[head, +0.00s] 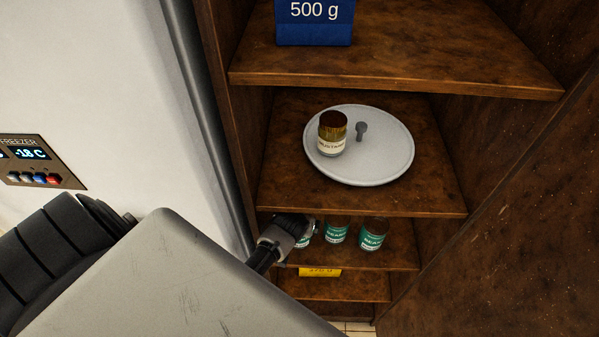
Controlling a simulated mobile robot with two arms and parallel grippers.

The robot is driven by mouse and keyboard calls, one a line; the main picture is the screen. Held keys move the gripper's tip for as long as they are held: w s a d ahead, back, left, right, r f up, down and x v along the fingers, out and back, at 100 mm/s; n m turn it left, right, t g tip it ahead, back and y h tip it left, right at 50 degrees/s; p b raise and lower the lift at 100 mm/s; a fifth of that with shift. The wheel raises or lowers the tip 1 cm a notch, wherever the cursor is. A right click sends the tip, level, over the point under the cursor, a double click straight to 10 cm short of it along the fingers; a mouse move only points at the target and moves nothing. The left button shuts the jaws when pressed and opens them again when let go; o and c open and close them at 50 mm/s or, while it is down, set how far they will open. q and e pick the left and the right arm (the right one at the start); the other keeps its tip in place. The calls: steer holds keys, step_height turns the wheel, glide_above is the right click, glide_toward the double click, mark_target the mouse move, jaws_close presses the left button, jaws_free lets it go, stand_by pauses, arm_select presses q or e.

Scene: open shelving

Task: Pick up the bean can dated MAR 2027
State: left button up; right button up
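Three bean cans with green labels stand in a row on a lower shelf. The right can (373,235) and the middle can (336,232) show clearly; the left can (304,241) is partly hidden behind my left gripper (312,227). The labels read something like "BEANS", but no date is legible at this size. My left gripper is at the left end of the row, in front of or beside the left can. I cannot tell whether it touches the can, or whether its fingers are open or shut. My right gripper is not in view.
The shelf above holds a grey turntable (385,165) with a mustard jar (332,136) and a dark knob. A blue 500 g box (314,22) stands higher up. A yellow item (320,272) lies below the cans. The freezer (95,80) stands left of the shelving.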

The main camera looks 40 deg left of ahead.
arm_select(q)
steer(key=shift+w+f, duration=0.1)
steer(key=shift+f, duration=0.15)
steer(key=c, duration=1)
steer(key=shift+c, duration=0.7)
steer(key=shift+r, duration=0.15)
